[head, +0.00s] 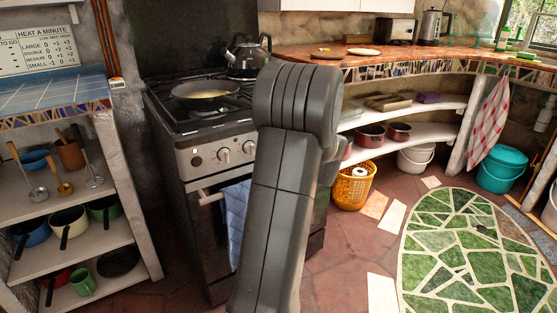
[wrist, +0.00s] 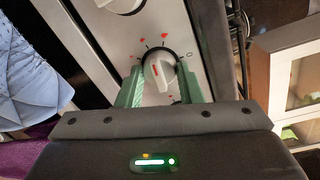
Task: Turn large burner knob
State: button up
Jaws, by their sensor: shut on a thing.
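The burner knob (wrist: 157,68) is a white round knob with a red line on its face, on the stove's silver panel (wrist: 198,50). Red flame marks and a small circle are printed around it. In the wrist view my gripper (wrist: 159,82) has its green fingers on both sides of this knob, shut on it. A second white knob (wrist: 122,3) shows at the top edge. In the head view the stove (head: 203,150) shows knobs at its left and middle. My arm hides the gripper and the panel's right part there.
A pan (head: 205,95) and a kettle (head: 247,58) stand on the stove top. A blue towel (head: 236,208) hangs on the oven door below the panel. A shelf unit (head: 128,205) stands to the left. An orange basket (head: 352,190) stands on the floor to the right.

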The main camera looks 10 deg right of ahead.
jog(key=shift+f+n+b, duration=0.1)
jog(key=shift+n+b, duration=1.3)
jog(key=shift+b, duration=0.75)
jog(key=o, duration=1)
jog(key=shift+a, duration=0.1)
jog(key=p+v, duration=0.2)
jog(key=v, duration=1.2)
jog(key=shift+p, duration=0.4)
grip_shut()
